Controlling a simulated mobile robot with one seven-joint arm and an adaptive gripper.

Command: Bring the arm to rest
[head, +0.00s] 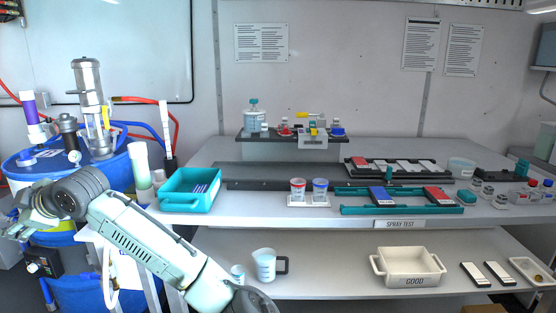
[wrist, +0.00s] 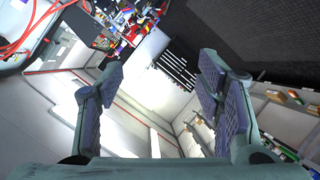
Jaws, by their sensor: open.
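My arm reaches across the lower left of the head view, and my gripper (head: 25,218) is at its far left end, in front of the blue drums. In the wrist view my gripper (wrist: 160,95) is open, with its two dark finger pads wide apart. Nothing is between the fingers; the room beyond shows through the gap, tilted. The fingertips are small and partly unclear in the head view.
A blue drum (head: 110,160) with pump fittings and red and blue hoses stands close to my gripper. A teal tray (head: 178,207) sits at the bench's left end. A white jug (head: 264,266) and a cream bin marked GOOD (head: 410,265) stand on the lower shelf.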

